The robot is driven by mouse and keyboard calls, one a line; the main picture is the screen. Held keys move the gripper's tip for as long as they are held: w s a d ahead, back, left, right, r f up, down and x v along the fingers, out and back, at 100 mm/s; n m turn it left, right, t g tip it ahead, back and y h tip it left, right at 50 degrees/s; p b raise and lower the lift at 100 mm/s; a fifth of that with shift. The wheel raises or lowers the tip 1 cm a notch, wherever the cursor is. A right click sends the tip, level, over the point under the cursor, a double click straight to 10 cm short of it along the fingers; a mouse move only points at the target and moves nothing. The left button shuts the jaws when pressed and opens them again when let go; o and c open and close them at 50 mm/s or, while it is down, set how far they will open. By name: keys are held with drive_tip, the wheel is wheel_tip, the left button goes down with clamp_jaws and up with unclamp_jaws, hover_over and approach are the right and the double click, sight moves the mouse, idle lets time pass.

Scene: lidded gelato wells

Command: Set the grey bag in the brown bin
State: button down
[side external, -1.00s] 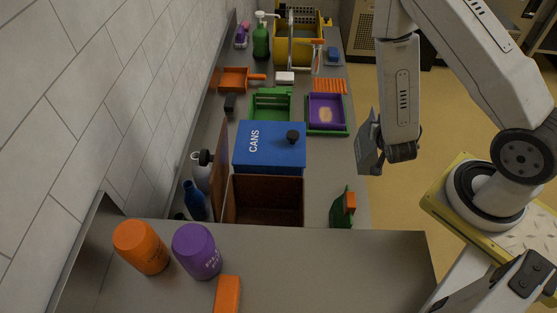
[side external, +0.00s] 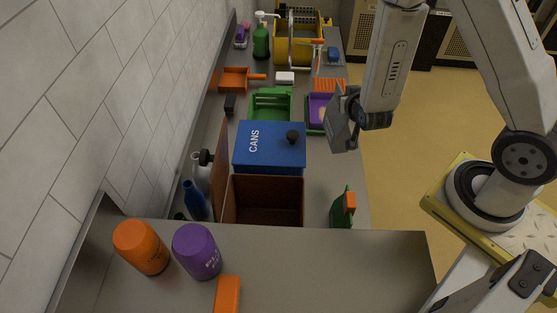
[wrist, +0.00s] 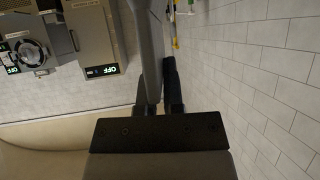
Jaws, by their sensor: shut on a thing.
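The grey bag (side external: 342,128) hangs in my gripper (side external: 357,117), above the right edge of the counter, behind and to the right of the brown bin. In the wrist view, part of the bag (wrist: 148,45) shows as a grey strip between the shut fingers. The brown bin (side external: 268,189) stands at the near end of the counter. Its top is open and I see nothing inside, though part of its floor is in shadow. A brown lid (side external: 220,178) with a black knob stands raised at its left side.
A blue bin lid marked CANS (side external: 268,143), with a black knob, is shut directly behind the brown bin. A green bottle with an orange top (side external: 342,208) stands right of the brown bin. An orange bottle (side external: 141,247) and a purple bottle (side external: 197,251) stand on the near ledge.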

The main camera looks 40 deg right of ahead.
drive_tip(key=w+a+r+n+t+y, duration=0.2)
drive_tip(key=w+a+r+n+y, duration=0.5)
drive_tip(key=w+a+r, duration=0.35)
drive_tip(key=s+a+f+n+g+y, duration=0.7)
drive_tip(key=s+a+f+n+y, duration=0.4)
drive_tip(key=a+f, duration=0.6)
drive_tip(key=shift+s+a+n+g, duration=0.3)
drive_tip(key=shift+s+n, duration=0.65)
drive_tip(key=shift+n, duration=0.25)
drive_tip(key=shift+f, duration=3.05)
